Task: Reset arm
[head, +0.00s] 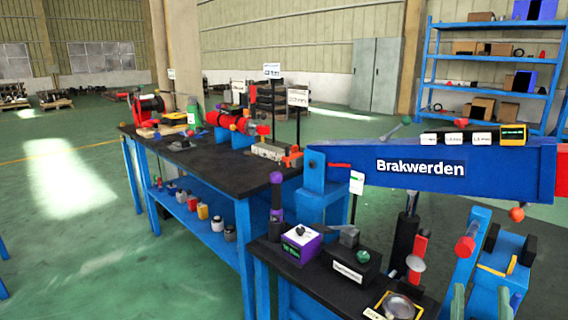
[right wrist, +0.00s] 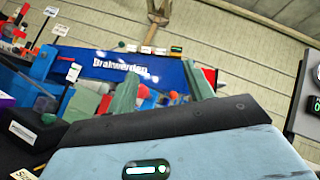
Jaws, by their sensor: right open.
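My right gripper (head: 481,302) shows at the bottom right of the head view, with only its two green fingers in the picture. In the right wrist view its fingers (right wrist: 162,90) stand apart with nothing held between them. Beyond them is a blue crane arm (head: 350,166) lettered "Brakwerden", reaching across the right of the head view. The crane arm also shows in the right wrist view (right wrist: 110,70), beyond the fingertips. In the head view, blue machine parts (head: 505,262) stand just behind the fingers; I cannot tell whether they touch. My left gripper is not in view.
Blue shelving (head: 478,92) stands behind. Green floor (head: 70,240) is open at left.

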